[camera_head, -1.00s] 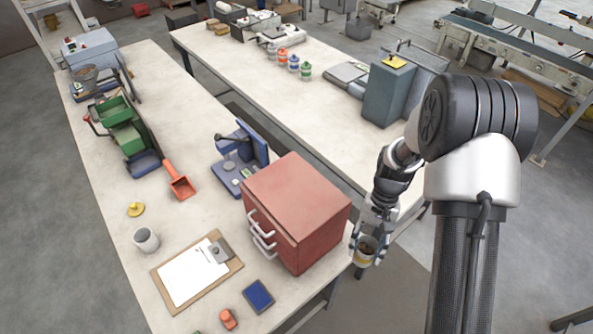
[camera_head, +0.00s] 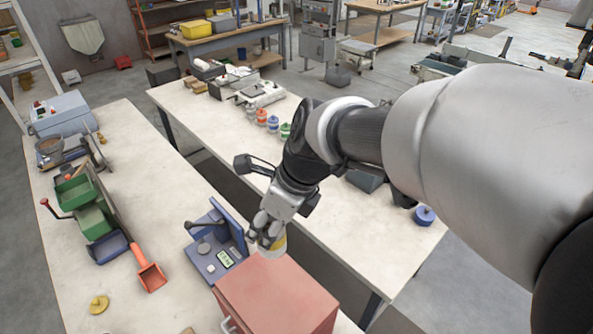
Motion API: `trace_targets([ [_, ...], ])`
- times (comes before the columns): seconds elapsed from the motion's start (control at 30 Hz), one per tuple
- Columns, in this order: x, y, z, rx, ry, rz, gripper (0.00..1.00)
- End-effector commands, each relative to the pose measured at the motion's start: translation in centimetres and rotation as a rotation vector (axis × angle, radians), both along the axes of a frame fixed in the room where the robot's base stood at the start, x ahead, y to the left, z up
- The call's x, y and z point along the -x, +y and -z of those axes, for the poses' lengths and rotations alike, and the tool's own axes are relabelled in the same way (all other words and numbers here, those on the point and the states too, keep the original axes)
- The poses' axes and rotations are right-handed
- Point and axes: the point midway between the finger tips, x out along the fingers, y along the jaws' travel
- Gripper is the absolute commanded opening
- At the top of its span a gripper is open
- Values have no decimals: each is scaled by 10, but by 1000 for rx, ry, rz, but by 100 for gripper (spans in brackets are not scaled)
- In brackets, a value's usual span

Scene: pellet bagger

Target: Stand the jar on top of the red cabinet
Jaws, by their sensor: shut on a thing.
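The red cabinet (camera_head: 278,293) stands on the near bench at the bottom of the head view, its lower part cut off by the frame edge. My gripper (camera_head: 268,238) is shut on the jar (camera_head: 279,247), a small pale vessel with a yellowish band. The jar shows at the far edge of the cabinet top, partly hidden by the fingers. I cannot tell whether its base touches the cabinet top or is just above or behind it.
A blue device with a small display (camera_head: 217,252) stands close left of the cabinet. An orange scoop (camera_head: 149,275), green bins (camera_head: 88,207) and a yellow lid (camera_head: 98,304) lie further left. The cabinet top looks clear.

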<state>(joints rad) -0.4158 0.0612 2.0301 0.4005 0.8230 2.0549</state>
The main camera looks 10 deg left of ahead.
Motion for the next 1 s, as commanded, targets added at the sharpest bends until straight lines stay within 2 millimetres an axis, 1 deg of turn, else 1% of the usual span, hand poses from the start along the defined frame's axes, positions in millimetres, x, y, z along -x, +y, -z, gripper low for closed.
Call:
trace_targets([
  [0.07,2,1,2,-1,0,3,10],
  [0.17,2,1,19,0,4,6,10],
  [0.5,3,0,112,2,5,7,10],
  [0.6,3,1,134,1,3,6,10],
  [0.7,3,0,149,1,0,5,10],
  [0.87,3,1,158,-1,-1,4,10],
  [0.97,3,1,167,0,0,6,10],
  [1.0,3,1,173,1,2,6,10],
])
